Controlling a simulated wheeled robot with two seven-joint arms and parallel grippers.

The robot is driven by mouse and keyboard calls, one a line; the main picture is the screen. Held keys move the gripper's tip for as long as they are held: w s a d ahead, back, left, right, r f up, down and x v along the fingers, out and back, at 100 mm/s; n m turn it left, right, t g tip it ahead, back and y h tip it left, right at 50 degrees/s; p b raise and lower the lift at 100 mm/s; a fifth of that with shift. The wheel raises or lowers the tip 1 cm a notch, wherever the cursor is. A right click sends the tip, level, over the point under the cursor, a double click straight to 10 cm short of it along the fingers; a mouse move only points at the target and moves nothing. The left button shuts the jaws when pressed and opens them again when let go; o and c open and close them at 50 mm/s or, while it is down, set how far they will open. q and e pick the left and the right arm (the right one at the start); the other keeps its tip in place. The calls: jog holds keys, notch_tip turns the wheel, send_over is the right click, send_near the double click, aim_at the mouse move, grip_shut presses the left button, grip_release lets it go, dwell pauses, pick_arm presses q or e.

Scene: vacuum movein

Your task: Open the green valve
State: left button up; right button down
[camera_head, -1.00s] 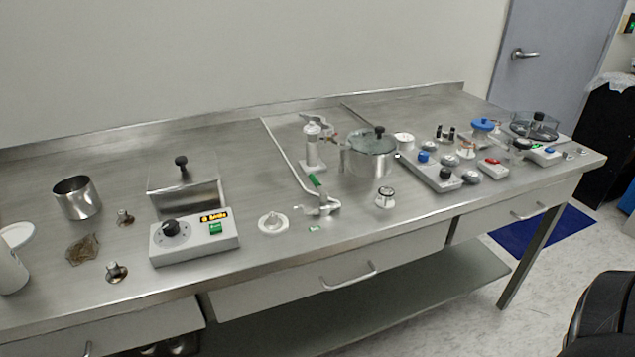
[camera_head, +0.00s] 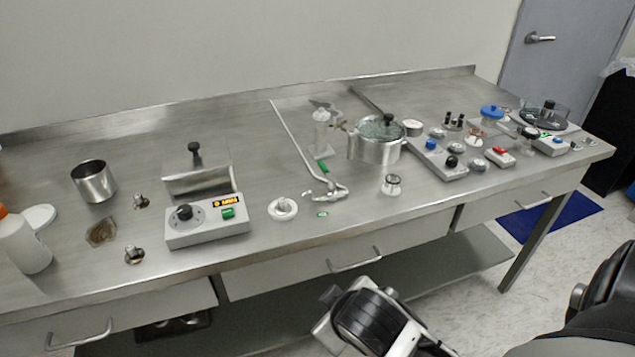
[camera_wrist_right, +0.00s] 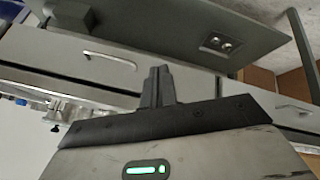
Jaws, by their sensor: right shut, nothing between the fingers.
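The green valve handle (camera_head: 323,167) is a small green lever on a thin metal pipe (camera_head: 300,150) that lies on the steel table, near the middle of the head view. The pipe ends in a metal fitting (camera_head: 328,192) close to the table's front. My right gripper (camera_wrist_right: 158,76) is shut and empty in the right wrist view, pointing toward the table's drawer fronts. In the head view my right arm (camera_head: 375,318) is in front of the table, below its top and well apart from the valve. My left gripper is not in view. The valve is not clearly visible in the wrist view.
A metal pot (camera_head: 378,148) stands right of the pipe, and a white bottle-like device (camera_head: 321,128) stands behind the valve. A white disc (camera_head: 283,209) and a grey control box (camera_head: 208,220) are to the left. The drawer handle (camera_head: 355,262) sticks out near my right arm.

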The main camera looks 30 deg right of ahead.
aim_at(326, 173)
jog(key=w+d+r+n+t+h, duration=0.1)
jog(key=w+d+r+t+h, duration=0.1)
jog(key=w+r+t, duration=0.2)
jog(key=w+d+r+n+t+h, duration=0.2)
jog(key=w+r, duration=0.6)
jog(key=w, duration=0.5)
jog(key=d+t+h, duration=0.1)
jog(key=t, duration=0.1)
jog(key=shift+w+d+n+t, duration=0.25)
jog(key=shift+w+n+t, duration=0.05)
jog(key=p+x, duration=0.1)
jog(key=x, duration=0.8)
jog(key=shift+w+d+r, duration=0.1)
jog(key=shift+w+r, duration=0.05)
jog(key=d+f, duration=0.2)
jog(key=shift+d+p, duration=0.35)
jog(key=shift+d+f, duration=0.3)
jog(key=shift+d, duration=0.1)
